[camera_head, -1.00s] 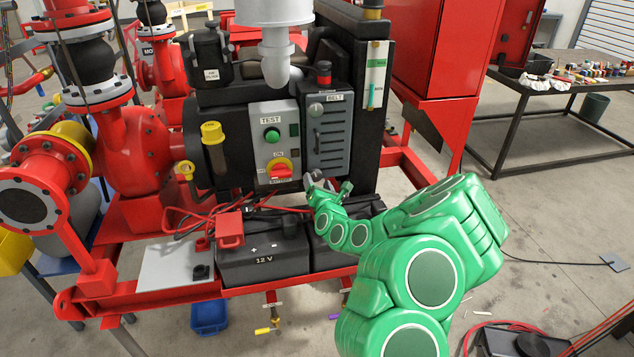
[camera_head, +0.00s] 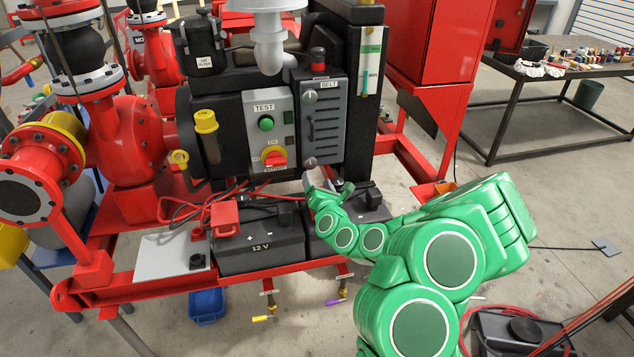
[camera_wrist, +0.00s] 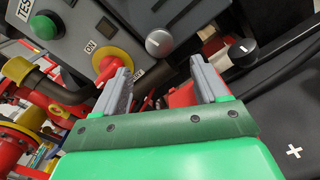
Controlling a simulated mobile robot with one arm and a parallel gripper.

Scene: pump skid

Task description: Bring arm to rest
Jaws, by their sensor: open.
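My gripper (camera_wrist: 165,90) is open and empty in the wrist view, its two grey fingers apart. In the head view my gripper (camera_head: 325,180) is at the end of my green arm, just above the batteries and in front of the lower edge of the control panel. The panel (camera_head: 268,130) carries a green TEST button (camera_head: 266,123) and a red rotary switch (camera_head: 273,157) on a yellow plate. In the wrist view the red switch (camera_wrist: 106,66) lies beyond the left finger. A round grey knob (camera_wrist: 159,42) shows beyond the gap between the fingers.
A black 12 V battery (camera_head: 258,247) with red cables sits on the red skid frame (camera_head: 200,286) below my gripper. A BELT cover (camera_head: 322,130) is right of the panel. A red cabinet (camera_head: 430,45) stands behind. Open floor (camera_head: 570,220) lies to the right.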

